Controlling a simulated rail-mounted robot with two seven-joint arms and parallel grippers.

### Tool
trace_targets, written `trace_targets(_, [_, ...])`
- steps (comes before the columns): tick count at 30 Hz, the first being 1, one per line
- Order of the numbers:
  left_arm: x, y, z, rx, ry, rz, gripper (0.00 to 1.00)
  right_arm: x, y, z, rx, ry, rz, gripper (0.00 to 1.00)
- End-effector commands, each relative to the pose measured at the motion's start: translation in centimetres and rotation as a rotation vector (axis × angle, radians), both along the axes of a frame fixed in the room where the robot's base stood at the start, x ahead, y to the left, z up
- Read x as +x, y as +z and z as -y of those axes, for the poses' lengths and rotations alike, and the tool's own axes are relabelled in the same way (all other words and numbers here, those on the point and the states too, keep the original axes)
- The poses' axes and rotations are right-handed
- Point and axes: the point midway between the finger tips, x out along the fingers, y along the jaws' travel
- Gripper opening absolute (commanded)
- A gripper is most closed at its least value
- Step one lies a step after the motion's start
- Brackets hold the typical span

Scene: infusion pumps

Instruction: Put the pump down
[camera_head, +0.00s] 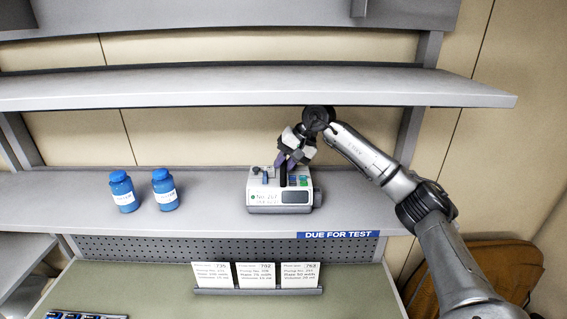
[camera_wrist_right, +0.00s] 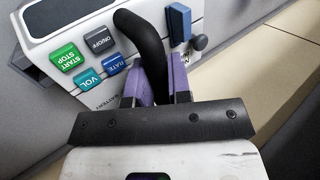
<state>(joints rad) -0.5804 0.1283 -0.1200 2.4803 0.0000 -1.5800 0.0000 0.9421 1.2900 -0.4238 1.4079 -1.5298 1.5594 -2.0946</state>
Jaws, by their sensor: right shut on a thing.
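My right gripper (camera_head: 289,165) comes from above and is shut on the pump's black handle. In the right wrist view the purple fingers of the gripper (camera_wrist_right: 164,85) close around the curved black handle (camera_wrist_right: 143,40). The pump's top (camera_wrist_right: 95,55) shows green, teal, blue and grey buttons there. My left gripper is not in view.
Two blue bottles (camera_head: 122,191) (camera_head: 165,189) stand on the shelf left of the pump. An upper shelf (camera_head: 250,88) runs above. Three white cards (camera_head: 255,275) stand on the bench below. The shelf between bottles and pump is clear.

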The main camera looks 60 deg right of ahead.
Motion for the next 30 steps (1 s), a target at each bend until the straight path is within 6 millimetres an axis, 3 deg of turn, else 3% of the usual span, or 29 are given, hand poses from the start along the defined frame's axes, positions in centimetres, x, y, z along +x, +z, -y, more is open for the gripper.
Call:
trace_targets(11, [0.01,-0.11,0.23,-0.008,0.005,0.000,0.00,-0.02,0.02,0.02,0.001,0.000,0.005,0.00])
trace_targets(12, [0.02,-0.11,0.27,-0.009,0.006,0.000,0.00,-0.01,-0.21,-0.01,0.000,0.000,0.000,0.20])
trace_targets(19, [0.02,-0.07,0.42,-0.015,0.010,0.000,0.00,-0.01,-0.18,-0.01,0.000,0.000,0.000,0.42])
trace_targets(30, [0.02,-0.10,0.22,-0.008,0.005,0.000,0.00,-0.20,0.41,0.15,0.000,-0.001,0.003,0.44])
